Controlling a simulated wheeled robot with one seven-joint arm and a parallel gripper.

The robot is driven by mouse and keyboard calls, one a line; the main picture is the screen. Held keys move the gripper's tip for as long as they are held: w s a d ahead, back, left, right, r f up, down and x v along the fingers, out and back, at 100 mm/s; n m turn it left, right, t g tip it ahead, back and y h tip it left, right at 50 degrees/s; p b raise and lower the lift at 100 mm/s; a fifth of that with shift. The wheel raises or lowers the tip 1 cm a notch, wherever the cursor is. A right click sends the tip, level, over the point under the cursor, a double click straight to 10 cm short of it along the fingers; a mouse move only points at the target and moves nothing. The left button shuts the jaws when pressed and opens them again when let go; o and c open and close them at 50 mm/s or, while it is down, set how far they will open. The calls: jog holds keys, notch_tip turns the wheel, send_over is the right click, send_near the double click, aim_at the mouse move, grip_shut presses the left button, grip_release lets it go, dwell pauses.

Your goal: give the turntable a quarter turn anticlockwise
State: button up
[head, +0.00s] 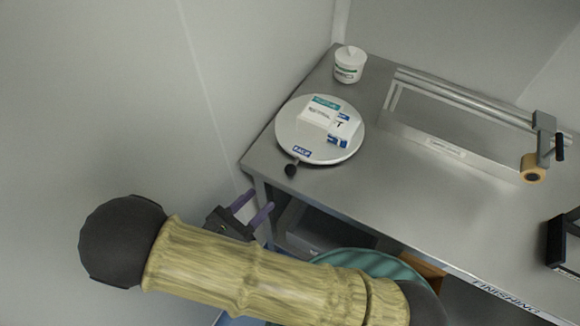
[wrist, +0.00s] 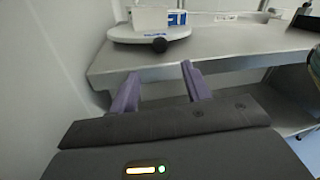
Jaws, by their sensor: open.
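The turntable (head: 288,137) is a round white disc on the left end of the metal table, with a blue label on its near rim. A white box with teal and blue print (head: 328,119) lies on the disc. My gripper (head: 255,207) is open and empty, with purple fingers, in front of the table's near left corner, apart from the knob. It also shows in the wrist view (wrist: 162,88).
A white tub (head: 349,66) stands behind the turntable. A metal fixture (head: 450,115) with a tape roll (head: 533,168) is to the right. The table's front edge (head: 400,243) lies near my arm, and a wall (head: 225,60) is close on the left.

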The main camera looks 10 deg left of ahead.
aim_at(286, 174)
jog(key=p+x, duration=0.2)
jog(key=x, duration=1.1)
jog(key=shift+s, duration=0.1)
grip_shut()
